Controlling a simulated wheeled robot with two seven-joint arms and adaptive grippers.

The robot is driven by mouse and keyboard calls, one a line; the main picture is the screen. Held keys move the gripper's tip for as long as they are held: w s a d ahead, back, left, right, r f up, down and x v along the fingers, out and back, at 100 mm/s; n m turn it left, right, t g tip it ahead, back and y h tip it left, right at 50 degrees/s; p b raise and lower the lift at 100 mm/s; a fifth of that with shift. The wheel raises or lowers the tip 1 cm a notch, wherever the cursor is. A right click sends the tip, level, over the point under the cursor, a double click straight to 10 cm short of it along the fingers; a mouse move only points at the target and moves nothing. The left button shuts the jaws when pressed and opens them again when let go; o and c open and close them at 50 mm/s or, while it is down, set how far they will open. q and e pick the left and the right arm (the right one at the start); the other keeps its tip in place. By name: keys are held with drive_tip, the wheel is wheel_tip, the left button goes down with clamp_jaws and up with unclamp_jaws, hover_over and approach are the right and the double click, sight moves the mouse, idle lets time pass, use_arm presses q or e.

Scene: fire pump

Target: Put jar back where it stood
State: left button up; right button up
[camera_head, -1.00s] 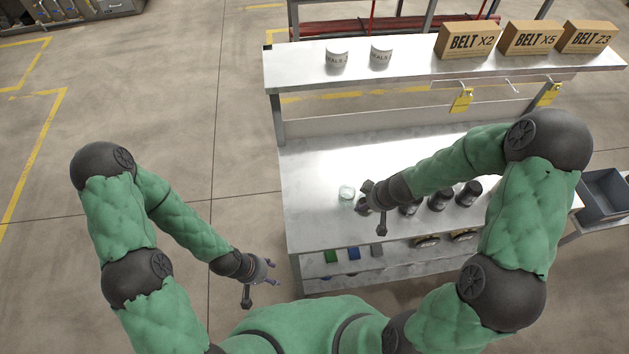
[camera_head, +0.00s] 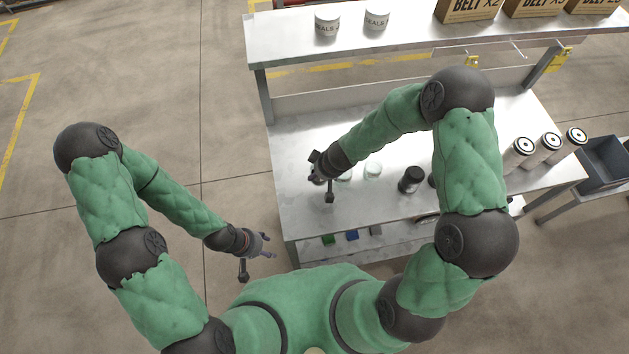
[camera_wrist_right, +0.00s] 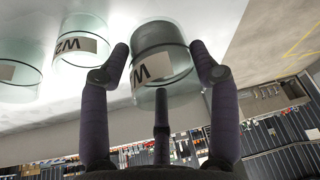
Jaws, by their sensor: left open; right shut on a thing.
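A clear glass jar (camera_wrist_right: 165,75) with a dark grey upper band and a pale label sits between the fingers of my right gripper in the right wrist view (camera_wrist_right: 162,90). In the head view my right gripper (camera_head: 316,168) is over the left end of the workbench top (camera_head: 300,215), and the held jar is mostly hidden there. I cannot tell whether the jar touches the bench. Two clear glass jars stand to its right, a near one (camera_head: 344,173) and a farther one (camera_head: 373,169). My left gripper (camera_head: 270,250) is open and empty, off the bench's left side.
A dark jar (camera_head: 410,180) stands right of the glass jars, with another partly hidden by my arm. White canisters (camera_head: 518,152) stand at the right end. The upper shelf (camera_head: 420,40) holds white tubs (camera_head: 327,22) and belt boxes (camera_head: 467,9). A grey bin (camera_head: 606,160) is far right.

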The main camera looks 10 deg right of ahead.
sight(315, 179)
drive_tip(key=shift+w+a+f, duration=0.25)
drive_tip(key=shift+a+f, duration=0.15)
drive_tip(key=shift+f, duration=0.15)
drive_tip(key=shift+w+a+f, duration=0.2)
drive_tip(key=shift+a+f, duration=0.2)
drive_tip(key=shift+f, duration=0.1)
drive_tip(key=shift+a+f+b, duration=0.15)
drive_tip(key=shift+f+b, duration=0.95)
drive_tip(key=shift+f, duration=0.6)
drive_tip(key=shift+f, duration=0.1)
drive_tip(key=o, duration=1.4)
drive_tip(key=shift+c, duration=0.2)
